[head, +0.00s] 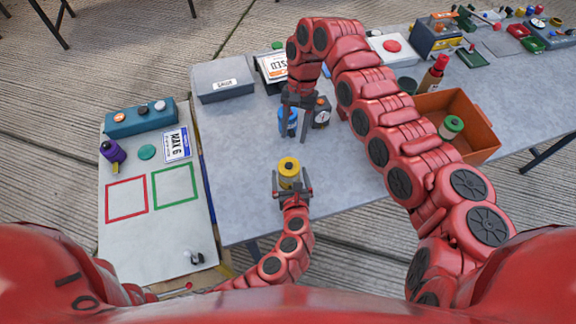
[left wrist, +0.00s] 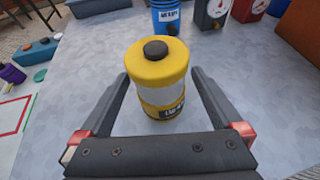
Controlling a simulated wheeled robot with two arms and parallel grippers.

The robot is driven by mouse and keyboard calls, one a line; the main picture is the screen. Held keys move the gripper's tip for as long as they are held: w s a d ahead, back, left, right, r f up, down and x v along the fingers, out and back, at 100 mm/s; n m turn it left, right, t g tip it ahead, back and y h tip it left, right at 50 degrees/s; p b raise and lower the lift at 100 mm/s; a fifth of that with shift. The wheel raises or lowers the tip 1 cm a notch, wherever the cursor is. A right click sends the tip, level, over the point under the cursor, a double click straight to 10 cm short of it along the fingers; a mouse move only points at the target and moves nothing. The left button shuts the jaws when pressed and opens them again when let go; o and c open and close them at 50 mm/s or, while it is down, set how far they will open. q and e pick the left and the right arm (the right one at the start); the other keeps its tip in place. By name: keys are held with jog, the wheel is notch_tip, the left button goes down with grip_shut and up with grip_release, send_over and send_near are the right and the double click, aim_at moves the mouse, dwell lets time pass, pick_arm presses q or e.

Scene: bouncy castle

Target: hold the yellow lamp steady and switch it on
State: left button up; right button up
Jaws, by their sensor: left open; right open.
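The yellow lamp (head: 289,168) stands upright on the grey table (head: 345,185). In the left wrist view the lamp (left wrist: 158,72) has a yellow cap with a black knob (left wrist: 155,50), a pale clear body and a yellow base with a partly hidden dark label. My left gripper (head: 290,188) is open at the lamp's near side. In the left wrist view its fingers (left wrist: 160,82) lie either side of the lamp, with gaps showing. My right gripper (head: 298,103) is open and points down by a blue canister (head: 287,124), behind the lamp; whether it touches the canister is unclear.
A dark box with a dial (head: 321,112) stands beside the canister. A grey case (head: 223,83) sits at the back left. An orange crate (head: 480,124) with a green-topped item is at right, partly behind my right arm. A side board (head: 150,235) lies left. The table around the lamp is clear.

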aim_at(288, 166)
pick_arm(q)
jog(key=shift+x, duration=2.2)
jog(key=shift+c, duration=0.2)
jog(key=shift+r, duration=0.1)
jog(key=c, duration=1.4)
grip_shut()
pick_arm(e)
jog(key=shift+c, duration=0.4)
grip_shut()
